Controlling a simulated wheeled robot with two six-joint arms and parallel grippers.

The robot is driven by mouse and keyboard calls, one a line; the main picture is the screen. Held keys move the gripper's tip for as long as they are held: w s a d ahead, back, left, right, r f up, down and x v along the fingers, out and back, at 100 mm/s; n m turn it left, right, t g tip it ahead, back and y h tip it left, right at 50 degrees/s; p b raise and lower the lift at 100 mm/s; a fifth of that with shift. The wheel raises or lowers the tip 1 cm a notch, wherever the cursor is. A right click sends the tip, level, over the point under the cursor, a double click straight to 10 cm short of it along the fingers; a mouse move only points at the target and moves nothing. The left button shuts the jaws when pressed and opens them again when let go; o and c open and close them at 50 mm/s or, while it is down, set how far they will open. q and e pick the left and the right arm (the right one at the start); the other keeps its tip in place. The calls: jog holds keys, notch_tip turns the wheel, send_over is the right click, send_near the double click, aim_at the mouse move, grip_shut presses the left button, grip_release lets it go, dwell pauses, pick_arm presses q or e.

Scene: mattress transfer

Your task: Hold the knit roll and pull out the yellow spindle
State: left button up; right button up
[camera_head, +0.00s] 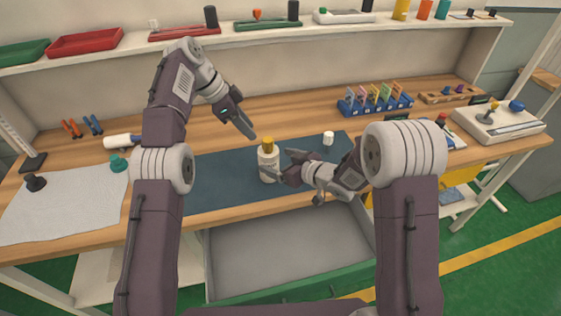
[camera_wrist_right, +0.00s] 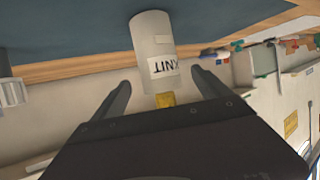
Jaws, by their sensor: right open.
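The knit roll (camera_head: 268,165) is a cream cylinder standing upright on the dark blue mat (camera_head: 220,180). The yellow spindle (camera_head: 267,141) sticks out of its top. In the right wrist view the roll (camera_wrist_right: 153,38) appears upside down with a KNIT label, the spindle end (camera_wrist_right: 165,99) below it. My right gripper (camera_head: 276,167) is open at the roll's right side. Its fingers (camera_wrist_right: 158,77) flank the roll's line, with no clear contact. My left gripper (camera_head: 248,124) is above and left of the spindle, apart from it; its finger gap is unclear.
A small white cylinder (camera_head: 328,138) stands on the mat right of the roll. A blue rack (camera_head: 375,104) is behind it. A white roll (camera_head: 122,141) and a teal object (camera_head: 118,163) lie left, by a pale cloth (camera_head: 65,202). An open grey drawer (camera_head: 285,255) is below the bench front.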

aim_at(262, 155)
jog(key=x, duration=0.8)
jog(key=shift+w+a+f, duration=0.15)
jog(key=shift+a+f, duration=0.05)
